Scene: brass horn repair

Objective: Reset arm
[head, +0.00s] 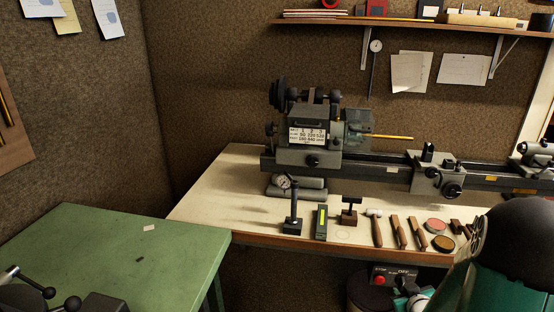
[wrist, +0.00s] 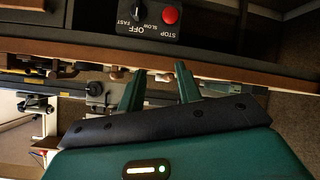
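My gripper (wrist: 159,70) shows in the wrist view with its two green fingers apart and nothing between them. The fingers point toward the wooden edge of a bench, below a black control box (wrist: 157,20) with a red stop button. In the head view my dark and teal arm fills the lower right corner. The same control box (head: 393,276) shows under the bench front, close to my arm.
A lathe (head: 310,135) stands on the pale workbench (head: 215,200). Along its front lie a hammer (head: 375,232), wooden-handled tools (head: 398,232), a green-topped block (head: 321,222) and round tins (head: 442,243). A green table (head: 110,255) is at left, mostly clear. A shelf (head: 400,27) hangs above.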

